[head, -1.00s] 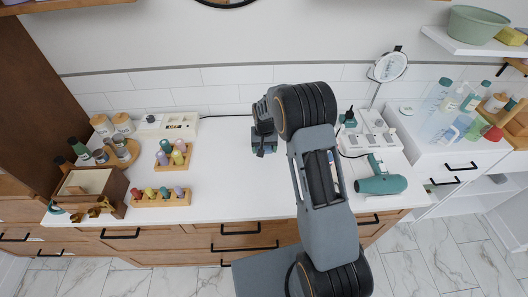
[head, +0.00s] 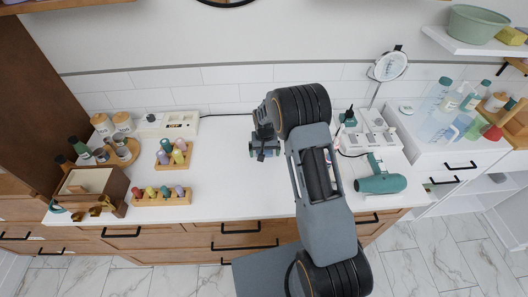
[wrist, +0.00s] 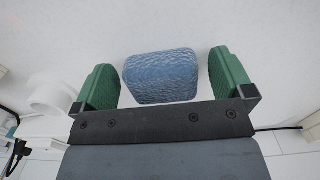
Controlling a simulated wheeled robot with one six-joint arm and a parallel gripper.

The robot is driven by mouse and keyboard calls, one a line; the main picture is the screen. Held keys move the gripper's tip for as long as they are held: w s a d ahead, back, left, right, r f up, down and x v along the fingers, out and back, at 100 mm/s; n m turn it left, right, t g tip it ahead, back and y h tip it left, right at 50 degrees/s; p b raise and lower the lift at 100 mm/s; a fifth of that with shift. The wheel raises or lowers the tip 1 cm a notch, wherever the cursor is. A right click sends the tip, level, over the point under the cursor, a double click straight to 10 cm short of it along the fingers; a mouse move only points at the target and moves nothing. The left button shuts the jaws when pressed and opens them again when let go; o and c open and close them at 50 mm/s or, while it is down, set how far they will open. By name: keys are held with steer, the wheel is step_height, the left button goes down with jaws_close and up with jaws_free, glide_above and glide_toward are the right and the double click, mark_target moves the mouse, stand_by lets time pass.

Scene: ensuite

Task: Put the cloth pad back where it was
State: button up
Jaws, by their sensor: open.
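The cloth pad (wrist: 160,77) is a blue, textured, rounded block in the wrist view, lying between the fingers over a plain white surface. My gripper (head: 264,151) is low over the middle of the white counter in the head view. Its two green fingers stand open on either side of the pad, with a narrow gap on the left and a wider one on the right. In the head view the pad is too small and covered to make out clearly.
Bottle racks (head: 160,199) and a wooden box (head: 95,187) are on the left of the counter. A white power strip or tray (head: 370,130) and a teal hair dryer (head: 381,184) are on the right. The counter (head: 228,185) left of my gripper is clear.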

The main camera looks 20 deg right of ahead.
steer(key=s+r+t+b, duration=0.1)
steer(key=s+r, duration=0.2)
steer(key=r, duration=0.6)
steer(key=s+r+b, duration=0.1)
steer(key=s+r, duration=0.1)
steer(key=r, duration=0.8)
steer(key=s+r+n+t, duration=0.1)
steer(key=s+r, duration=0.1)
steer(key=s, duration=0.8)
steer(key=s+r+n+t, duration=0.1)
steer(key=s+r+t, duration=0.1)
steer(key=s, duration=0.8)
steer(key=shift+s+r, duration=0.25)
steer(key=shift+r, duration=0.45)
steer(key=shift+c, duration=0.4)
